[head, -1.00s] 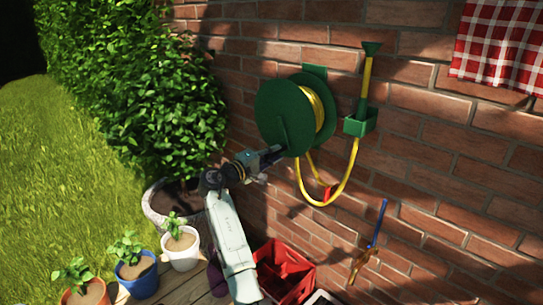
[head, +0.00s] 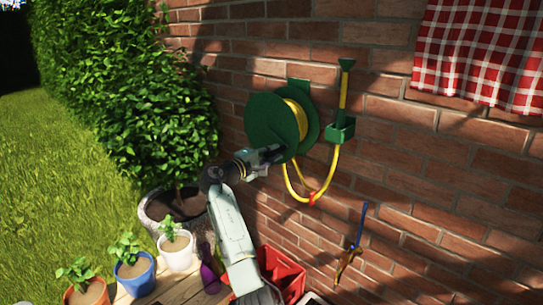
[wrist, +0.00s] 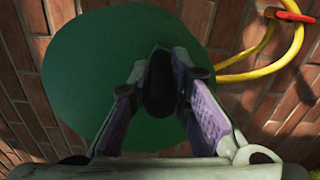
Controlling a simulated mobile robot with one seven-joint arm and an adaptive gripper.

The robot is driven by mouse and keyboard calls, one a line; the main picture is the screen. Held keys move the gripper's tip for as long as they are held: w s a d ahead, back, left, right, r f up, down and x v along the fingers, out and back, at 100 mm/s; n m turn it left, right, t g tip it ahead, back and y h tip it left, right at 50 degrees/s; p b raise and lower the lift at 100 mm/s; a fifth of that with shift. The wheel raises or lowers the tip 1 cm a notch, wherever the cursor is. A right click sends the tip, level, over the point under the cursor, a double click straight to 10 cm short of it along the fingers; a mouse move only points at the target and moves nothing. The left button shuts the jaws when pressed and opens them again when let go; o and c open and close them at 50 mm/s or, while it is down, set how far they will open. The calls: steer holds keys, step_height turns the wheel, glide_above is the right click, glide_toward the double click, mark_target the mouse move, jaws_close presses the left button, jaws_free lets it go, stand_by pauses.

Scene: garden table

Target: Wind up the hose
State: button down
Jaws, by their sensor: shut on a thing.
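The green hose reel (head: 266,118) hangs on the brick wall, with yellow hose (head: 298,117) wound on it. The hose hangs in a loop below the reel and rises to a green holder (head: 341,130), where its green nozzle end (head: 347,64) points up. A red piece (head: 312,199) sits on the loop near its bottom and shows in the wrist view (wrist: 296,16). My gripper (head: 276,152) is at the lower front of the reel disc. In the wrist view its fingers are shut on a dark crank handle (wrist: 159,85) in front of the disc.
A red crate (head: 283,272) and several potted plants (head: 134,272) stand below on wooden boards. A blue-handled tool (head: 358,232) is at the wall right of my arm. A checked red cloth (head: 480,55) hangs upper right. A bush (head: 130,100) is left of the reel.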

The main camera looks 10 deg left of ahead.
steer(key=shift+r+n, duration=0.4)
steer(key=shift+r, duration=0.15)
steer(key=c, duration=2)
jaws_free()
steer(key=o, duration=0.5)
steer(key=shift+f, duration=0.2)
steer(key=v, duration=1.2)
